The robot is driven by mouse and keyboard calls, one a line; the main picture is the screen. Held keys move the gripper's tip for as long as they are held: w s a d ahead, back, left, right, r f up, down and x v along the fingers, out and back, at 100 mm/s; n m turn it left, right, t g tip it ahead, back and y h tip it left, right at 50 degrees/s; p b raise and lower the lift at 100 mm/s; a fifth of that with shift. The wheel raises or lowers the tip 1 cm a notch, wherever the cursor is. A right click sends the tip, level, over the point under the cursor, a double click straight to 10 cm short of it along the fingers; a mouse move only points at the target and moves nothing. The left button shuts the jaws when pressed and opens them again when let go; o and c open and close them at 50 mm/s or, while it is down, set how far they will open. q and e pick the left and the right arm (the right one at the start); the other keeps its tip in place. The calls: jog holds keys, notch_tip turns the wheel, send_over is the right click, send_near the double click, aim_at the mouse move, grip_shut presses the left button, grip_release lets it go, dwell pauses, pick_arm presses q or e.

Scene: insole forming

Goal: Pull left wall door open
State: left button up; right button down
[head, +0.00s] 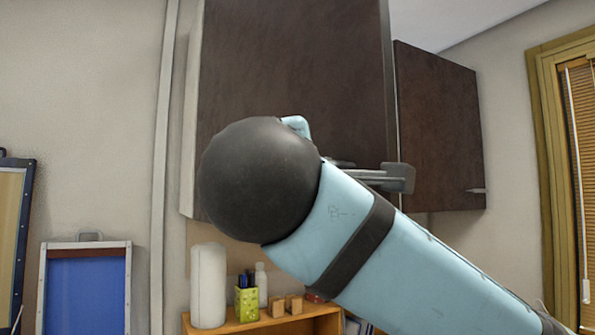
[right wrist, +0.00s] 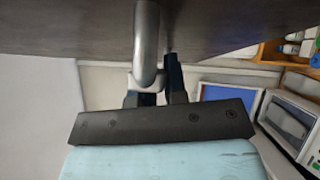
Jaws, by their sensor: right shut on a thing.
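The left wall door (head: 300,70) is a dark brown cabinet panel high on the wall in the head view. Its right edge overlaps the neighbouring dark door; I cannot tell how far it stands open. My right arm crosses in front of its lower part and hides most of the gripper there. In the right wrist view my right gripper (right wrist: 158,86) is shut on the door's round grey metal handle (right wrist: 147,45), just by the dark door face (right wrist: 70,25). My left gripper is in neither view.
A second dark wall door (head: 440,130) with a small handle is at the right. Below are a wooden shelf (head: 250,325), a white roll (head: 208,285) and a green pen holder (head: 246,303). A blue framed panel (head: 85,290) stands at the left.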

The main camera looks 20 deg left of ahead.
dwell(0.3)
jog(key=c, duration=1.2)
grip_release()
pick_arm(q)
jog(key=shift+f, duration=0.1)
pick_arm(e)
jog(key=shift+o, duration=0.2)
jog(key=shift+s, duration=0.1)
pick_arm(q)
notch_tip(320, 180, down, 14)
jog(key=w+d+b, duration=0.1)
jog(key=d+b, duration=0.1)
jog(key=b, duration=2.2)
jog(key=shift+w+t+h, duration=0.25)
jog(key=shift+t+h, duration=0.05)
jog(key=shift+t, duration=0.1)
pick_arm(e)
jog(key=s+d+f, duration=0.2)
jog(key=s, duration=1.1)
jog(key=shift+s, duration=0.2)
jog(key=shift+r, duration=0.1)
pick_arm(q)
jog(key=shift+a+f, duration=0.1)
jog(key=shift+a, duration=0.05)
